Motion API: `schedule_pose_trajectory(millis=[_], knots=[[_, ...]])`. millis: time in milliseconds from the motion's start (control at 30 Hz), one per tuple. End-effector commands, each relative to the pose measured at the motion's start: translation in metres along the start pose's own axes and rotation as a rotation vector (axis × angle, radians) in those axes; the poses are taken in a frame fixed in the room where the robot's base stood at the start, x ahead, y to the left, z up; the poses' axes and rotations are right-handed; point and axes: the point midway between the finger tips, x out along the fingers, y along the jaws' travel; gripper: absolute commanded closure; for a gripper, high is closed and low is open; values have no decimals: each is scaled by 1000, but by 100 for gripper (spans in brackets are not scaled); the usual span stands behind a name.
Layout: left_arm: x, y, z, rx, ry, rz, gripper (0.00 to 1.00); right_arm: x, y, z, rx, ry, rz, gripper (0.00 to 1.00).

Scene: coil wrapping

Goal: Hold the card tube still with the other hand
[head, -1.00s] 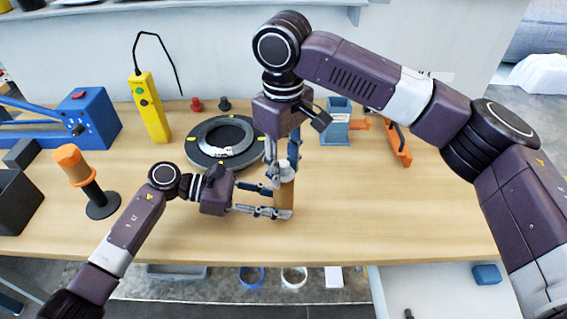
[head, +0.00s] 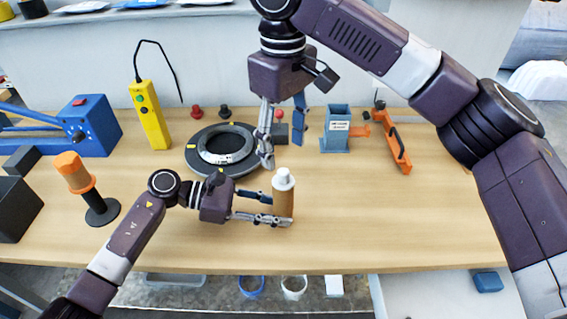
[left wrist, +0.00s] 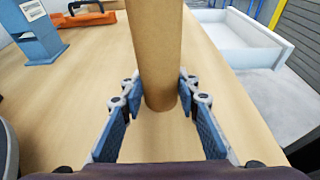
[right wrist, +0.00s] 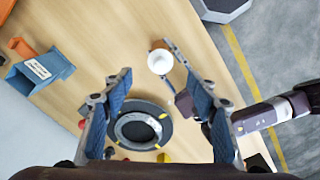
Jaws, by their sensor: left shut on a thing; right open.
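The brown card tube (head: 284,205) stands upright near the front middle of the bench with a white piece (head: 284,179) on its top. My left gripper (head: 278,209) is shut around its lower part; the left wrist view shows the tube (left wrist: 158,50) between both blue-padded fingers. My right gripper (head: 284,152) is open and empty, raised above and behind the tube, apart from it. In the right wrist view the white top (right wrist: 160,62) shows beyond the open fingers.
A black ring-shaped base (head: 188,152) lies behind my left gripper. A yellow pendant (head: 151,112), a blue machine (head: 92,125) and an orange-topped stand (head: 75,172) are at left. A blue box (head: 336,130) and an orange tool (head: 394,147) stand at back right. The right front bench is clear.

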Motion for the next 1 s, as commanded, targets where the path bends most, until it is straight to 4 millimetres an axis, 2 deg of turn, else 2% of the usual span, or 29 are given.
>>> schedule_pose_trajectory(millis=[100,233,733,767,800,900,1000], knots=[[0,-1,-1,-1,1,-2,84,-20,0,0,0,1,2,47],[0,-1,-1,-1,1,-2,84,-32,0,0,0,0,1,47],[0,-1,-1,-1,1,-2,84,-36,0,0,-1,-1,-1,47],[0,-1,-1,-1,1,-2,67,-36,0,0,-1,-1,-1,47],[0,-1,-1,-1,1,-2,63,-36,0,0,-1,-1,-1,47],[0,0,0,-1,1,-1,52,-36,0,0,-1,0,-1,47],[0,0,0,-1,0,-1,50,-36,0,0,-1,0,-1,47]])
